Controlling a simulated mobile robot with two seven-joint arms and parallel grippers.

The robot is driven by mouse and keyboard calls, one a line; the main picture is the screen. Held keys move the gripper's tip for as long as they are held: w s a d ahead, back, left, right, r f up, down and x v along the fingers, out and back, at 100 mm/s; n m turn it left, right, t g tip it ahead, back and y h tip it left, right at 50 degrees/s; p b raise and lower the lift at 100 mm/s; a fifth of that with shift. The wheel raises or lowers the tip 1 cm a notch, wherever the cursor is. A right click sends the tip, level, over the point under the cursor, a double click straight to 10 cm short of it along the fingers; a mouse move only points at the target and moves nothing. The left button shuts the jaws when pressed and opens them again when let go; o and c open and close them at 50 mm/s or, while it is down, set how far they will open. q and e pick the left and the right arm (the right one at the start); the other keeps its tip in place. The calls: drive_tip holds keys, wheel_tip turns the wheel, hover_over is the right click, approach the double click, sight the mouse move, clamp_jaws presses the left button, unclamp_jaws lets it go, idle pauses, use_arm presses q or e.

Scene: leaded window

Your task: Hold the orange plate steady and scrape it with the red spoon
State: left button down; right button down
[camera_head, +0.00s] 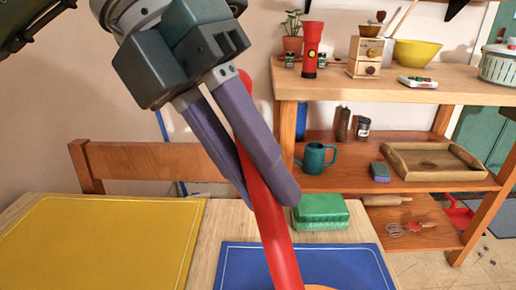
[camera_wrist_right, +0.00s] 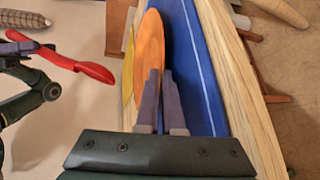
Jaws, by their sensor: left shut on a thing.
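In the head view my left gripper (camera_head: 242,190) is shut on the red spoon (camera_head: 266,215); its purple fingers lie on either side of the handle, which slants down to the bottom edge. In the right wrist view the red spoon (camera_wrist_right: 85,66) is at the left, apart from the orange plate (camera_wrist_right: 150,45). The orange plate lies at the blue mat, seen steeply tilted in this view; only a sliver of it shows in the head view (camera_head: 318,287). My right gripper (camera_wrist_right: 160,85) has its purple fingers close together, shut on the plate's near rim. It is outside the head view.
A blue mat (camera_head: 240,262) and a yellow mat (camera_head: 100,240) lie on the wooden table. A green box (camera_head: 320,212) stands behind the blue mat. A wooden chair back (camera_head: 130,160) is behind the table. A shelf (camera_head: 430,92) with kitchen things stands at the right.

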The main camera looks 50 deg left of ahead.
idle(0.4)
idle(0.8)
drive_tip(key=c, duration=1)
unclamp_jaws()
drive_tip(key=shift+f, duration=0.1)
drive_tip(key=shift+d, duration=0.1)
drive_tip(key=v, duration=1.2)
